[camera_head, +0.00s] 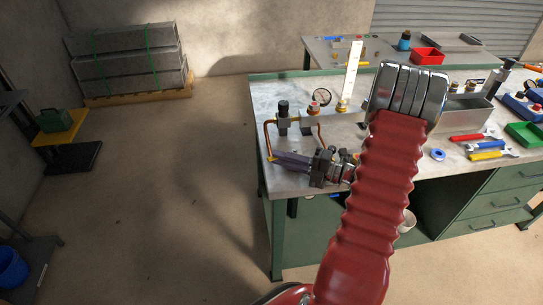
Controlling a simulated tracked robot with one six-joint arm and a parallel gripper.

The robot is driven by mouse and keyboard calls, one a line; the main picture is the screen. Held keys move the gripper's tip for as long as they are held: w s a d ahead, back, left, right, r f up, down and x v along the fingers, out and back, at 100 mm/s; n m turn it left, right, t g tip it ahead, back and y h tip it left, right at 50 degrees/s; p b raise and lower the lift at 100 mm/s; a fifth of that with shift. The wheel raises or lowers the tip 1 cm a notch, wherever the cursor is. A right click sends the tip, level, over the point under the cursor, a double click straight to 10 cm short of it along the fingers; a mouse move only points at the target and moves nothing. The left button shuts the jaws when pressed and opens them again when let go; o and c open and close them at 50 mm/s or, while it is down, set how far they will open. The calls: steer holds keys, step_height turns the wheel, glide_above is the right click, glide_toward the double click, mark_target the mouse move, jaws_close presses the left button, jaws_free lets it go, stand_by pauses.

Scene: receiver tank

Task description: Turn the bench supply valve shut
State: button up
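A copper pipe (266,136) bends down from a fitting block (283,124) at the left front of the bench. A small yellow part (272,158) shows at its lower end; it may be the supply valve's handle, but it is too small to tell. My gripper (281,160) lies low over the bench's left front corner and points left, its dark fingertips right at the yellow part. I cannot tell whether they touch it or hold it, or how far apart they are. My red arm covers part of the bench to the right.
A second table (330,48) stands behind. The floor left of the bench is clear.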

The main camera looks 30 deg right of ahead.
steer(key=v, duration=0.8)
steer(key=shift+a, duration=0.15)
steer(key=c, duration=0.3)
steer(key=shift+a+r+n, duration=0.2)
steer(key=shift+a+n, duration=0.1)
steer(key=shift+n, duration=0.1)
jaws_close()
steer(key=s+a+r+n+g, duration=0.1)
steer(key=a+r+n+g, duration=0.3)
steer(key=a+n, duration=0.45)
steer(key=a+r+n+g, duration=0.2)
steer(key=a+n+g, duration=0.4)
steer(key=a+n, duration=0.3)
steer(key=s+a+r+n+h, duration=0.4)
steer(key=a+r+n+h, duration=0.1)
steer(key=n, duration=0.9)
steer(key=s+a+r+n+h, duration=0.5)
steer(key=n, duration=0.9)
steer(key=shift+s+a+r+n+t, duration=0.2)
steer(key=shift+s+n+t, duration=0.15)
steer(key=shift+t, duration=0.05)
